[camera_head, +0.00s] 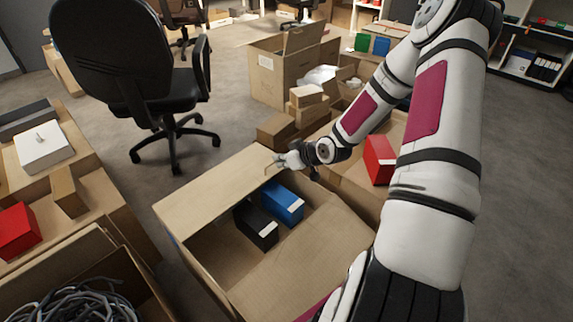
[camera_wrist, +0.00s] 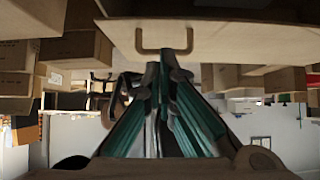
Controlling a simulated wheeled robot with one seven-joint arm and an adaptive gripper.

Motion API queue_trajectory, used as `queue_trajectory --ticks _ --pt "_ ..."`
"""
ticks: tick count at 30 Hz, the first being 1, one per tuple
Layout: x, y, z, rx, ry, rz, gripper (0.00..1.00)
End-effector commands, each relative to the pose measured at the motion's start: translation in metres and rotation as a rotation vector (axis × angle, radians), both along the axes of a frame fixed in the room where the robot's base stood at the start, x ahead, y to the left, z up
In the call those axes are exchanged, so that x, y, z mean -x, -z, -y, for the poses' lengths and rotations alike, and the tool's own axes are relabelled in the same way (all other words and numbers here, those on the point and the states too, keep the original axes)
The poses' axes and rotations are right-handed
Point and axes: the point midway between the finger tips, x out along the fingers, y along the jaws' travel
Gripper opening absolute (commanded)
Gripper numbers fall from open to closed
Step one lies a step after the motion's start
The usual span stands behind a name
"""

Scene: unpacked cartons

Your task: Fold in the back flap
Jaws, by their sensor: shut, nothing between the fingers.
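The open carton (camera_head: 188,252) stands in the lower middle of the head view. Its back flap (camera_head: 215,190) is a broad tan panel along the far side, lying nearly level over the back of the opening. My gripper (camera_head: 276,163) is shut and empty at the right end of this flap; I cannot tell if it touches. Inside the carton are a black box (camera_head: 256,224) and a blue box (camera_head: 282,203). In the wrist view, my gripper's fingers (camera_wrist: 168,62) point up at a cardboard panel (camera_wrist: 235,38), with a brown bracket shape at their tips.
Another tan panel (camera_head: 305,250) covers the carton's near right side. A neighbouring carton with a red box (camera_head: 379,160) is at right, beside my arm. Small cartons (camera_head: 278,130) are stacked behind. An office chair (camera_head: 130,70) stands back left. Bare floor (camera_head: 225,100) lies between.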

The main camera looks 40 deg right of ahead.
Motion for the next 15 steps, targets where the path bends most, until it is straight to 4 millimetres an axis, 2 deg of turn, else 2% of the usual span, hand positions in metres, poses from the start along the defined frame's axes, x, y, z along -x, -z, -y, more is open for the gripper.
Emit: queue_trajectory --ticks 9,15 --pt "0.049 0.026 0.01 -0.003 0.003 -0.005 0.0" --pt "0.075 0.04 0.015 -0.002 0.0 -0.002 0.0"
